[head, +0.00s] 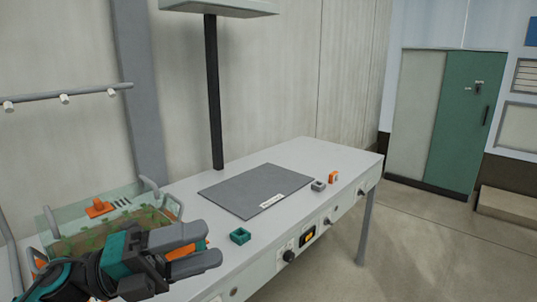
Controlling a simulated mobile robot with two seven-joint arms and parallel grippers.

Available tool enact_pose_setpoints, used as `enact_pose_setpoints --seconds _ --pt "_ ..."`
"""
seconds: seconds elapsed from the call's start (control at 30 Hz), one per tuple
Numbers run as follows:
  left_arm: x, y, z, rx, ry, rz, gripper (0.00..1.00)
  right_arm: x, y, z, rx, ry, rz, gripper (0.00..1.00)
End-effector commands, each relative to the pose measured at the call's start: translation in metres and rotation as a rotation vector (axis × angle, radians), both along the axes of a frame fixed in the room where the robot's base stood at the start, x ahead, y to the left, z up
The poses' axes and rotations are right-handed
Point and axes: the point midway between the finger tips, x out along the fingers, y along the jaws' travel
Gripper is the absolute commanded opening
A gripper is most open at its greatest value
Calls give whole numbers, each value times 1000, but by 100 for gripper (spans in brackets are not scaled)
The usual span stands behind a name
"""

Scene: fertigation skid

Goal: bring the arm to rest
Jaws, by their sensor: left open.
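My left gripper (192,251) is at the lower left of the head view, over the near left part of the grey bench (300,153). Its two grey fingers point right and stand apart, with a gap between them. Something orange shows between and behind the fingers; I cannot tell whether it touches them. My left arm, dark with teal parts, comes in from the lower left. My right gripper is not in view.
A green cabinet (465,120) stands beyond clear floor.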

Motion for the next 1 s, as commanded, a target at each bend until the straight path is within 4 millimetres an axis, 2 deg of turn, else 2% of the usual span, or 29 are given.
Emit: enact_pose_setpoints --seconds 0.03,0.07,0.17,0.27,0.3,0.37,0.4,0.5,0.6,0.7,0.8,1.0 --pt "7 2 -10 -129 129 67 60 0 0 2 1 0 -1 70" --pt "13 6 -16 -200 201 113 60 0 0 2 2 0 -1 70" --pt "30 23 -51 -413 467 278 60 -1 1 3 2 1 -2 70" --pt "36 44 -106 -591 755 459 60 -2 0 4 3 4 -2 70" --pt "34 53 -133 -653 878 536 60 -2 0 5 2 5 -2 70" --pt "24 64 -178 -734 1061 652 60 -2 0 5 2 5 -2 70" --pt "14 69 -206 -779 1176 720 60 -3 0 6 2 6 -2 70" --pt "-19 77 -267 -855 1427 873 60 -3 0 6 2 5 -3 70" --pt "-54 78 -311 -901 1624 985 60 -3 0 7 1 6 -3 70" --pt "-81 77 -338 -923 1756 1058 60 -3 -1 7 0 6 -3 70" --pt "-97 76 -352 -933 1825 1095 60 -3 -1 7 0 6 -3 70" --pt "-102 75 -356 -934 1847 1107 60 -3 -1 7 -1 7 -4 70"
